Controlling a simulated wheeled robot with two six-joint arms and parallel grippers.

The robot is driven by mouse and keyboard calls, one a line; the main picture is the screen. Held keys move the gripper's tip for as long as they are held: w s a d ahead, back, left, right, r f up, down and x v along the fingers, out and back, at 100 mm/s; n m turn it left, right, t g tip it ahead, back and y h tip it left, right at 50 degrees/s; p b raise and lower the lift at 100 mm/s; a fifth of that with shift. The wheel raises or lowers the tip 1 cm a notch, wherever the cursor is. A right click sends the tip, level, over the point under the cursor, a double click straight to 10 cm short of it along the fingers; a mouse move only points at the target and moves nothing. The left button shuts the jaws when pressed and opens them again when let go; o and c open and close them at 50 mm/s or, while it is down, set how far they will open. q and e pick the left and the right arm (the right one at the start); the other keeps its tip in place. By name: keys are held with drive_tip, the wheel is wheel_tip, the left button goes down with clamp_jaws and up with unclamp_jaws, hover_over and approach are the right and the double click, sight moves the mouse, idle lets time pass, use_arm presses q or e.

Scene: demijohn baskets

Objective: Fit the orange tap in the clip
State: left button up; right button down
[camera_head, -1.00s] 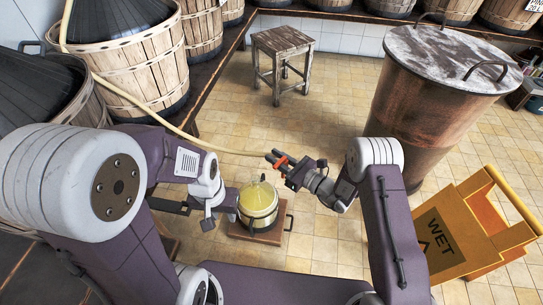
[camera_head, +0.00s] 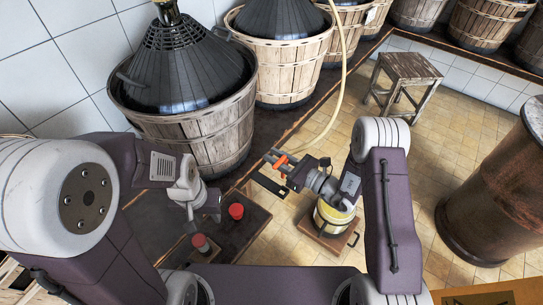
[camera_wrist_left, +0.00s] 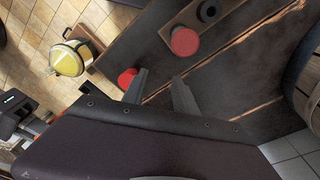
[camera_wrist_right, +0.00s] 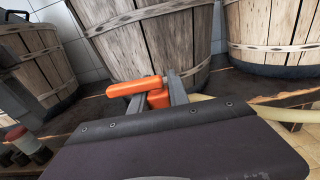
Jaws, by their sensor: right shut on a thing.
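The orange tap (camera_head: 281,162) is held between the fingers of my right gripper (camera_head: 276,158), in the air near the dark bench edge. In the right wrist view the orange tap (camera_wrist_right: 138,87) lies crosswise at the fingertips, in front of a wooden basket. My left gripper (camera_wrist_left: 158,86) is open and empty, pointing at the dark bench. I cannot make out the clip in any view.
Wooden baskets with black-covered demijohns (camera_head: 187,70) stand on the dark bench (camera_head: 160,235). Red-capped items (camera_head: 236,211) sit near its edge. A pale hose (camera_head: 338,85) hangs past the baskets.

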use_arm(q)
drive_tip(key=shift+d, duration=0.1)
use_arm(e)
drive_tip(key=shift+d, duration=0.1)
